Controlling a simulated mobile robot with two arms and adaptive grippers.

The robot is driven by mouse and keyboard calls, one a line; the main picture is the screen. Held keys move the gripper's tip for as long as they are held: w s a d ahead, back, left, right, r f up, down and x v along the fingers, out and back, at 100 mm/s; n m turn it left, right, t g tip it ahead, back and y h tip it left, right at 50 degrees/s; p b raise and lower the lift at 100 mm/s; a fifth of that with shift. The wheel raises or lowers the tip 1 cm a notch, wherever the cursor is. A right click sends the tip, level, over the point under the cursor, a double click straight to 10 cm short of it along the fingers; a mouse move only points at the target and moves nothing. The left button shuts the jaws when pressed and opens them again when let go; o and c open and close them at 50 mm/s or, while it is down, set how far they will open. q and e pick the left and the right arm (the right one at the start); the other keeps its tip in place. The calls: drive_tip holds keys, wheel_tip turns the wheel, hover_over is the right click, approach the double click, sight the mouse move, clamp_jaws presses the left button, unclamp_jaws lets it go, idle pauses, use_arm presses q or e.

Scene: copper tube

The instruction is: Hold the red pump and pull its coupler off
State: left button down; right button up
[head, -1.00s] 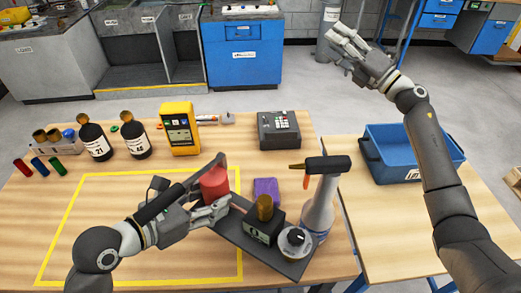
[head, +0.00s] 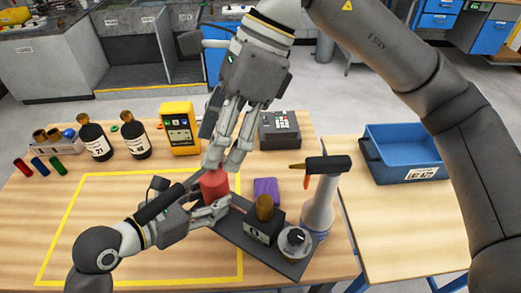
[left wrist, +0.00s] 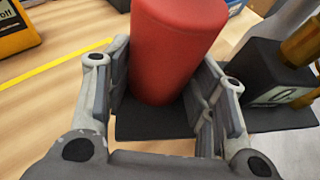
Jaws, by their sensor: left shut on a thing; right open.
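The red pump (head: 214,188) is an upright red cylinder on the dark tray (head: 230,231). My left gripper (head: 212,209) is shut around its lower part. In the left wrist view the red body (left wrist: 170,50) stands between the two fingers of that gripper (left wrist: 168,88). My right gripper (head: 226,163) points down just above the pump, its fingers apart. It covers the pump's top edge, and I cannot tell whether it touches. I cannot make out a separate coupler. A thin copper-coloured tube (head: 236,208) runs from beside the pump toward a black block.
The black block (head: 257,236) with a brass cap (head: 264,206), a round dial (head: 295,241) and a spray bottle (head: 318,205) stand close right. A purple block (head: 265,190) lies behind. A yellow meter (head: 180,130) and dark bottles stand back left. The yellow-taped area is mostly clear.

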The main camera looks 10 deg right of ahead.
sight(260, 196)
drive_tip(key=s+d+f+n+t+h, duration=0.1)
drive_tip(key=s+d+f+t+h, duration=0.1)
drive_tip(key=d+h, duration=0.3)
wheel_tip(260, 196, down, 12)
drive_tip(key=shift+w+d+f, duration=0.1)
drive_tip(key=shift+d, duration=0.05)
drive_tip(key=shift+c, duration=0.3)
clamp_jaws()
drive_tip(key=shift+r, duration=0.35)
idle(0.4)
drive_tip(key=shift+r, duration=0.9)
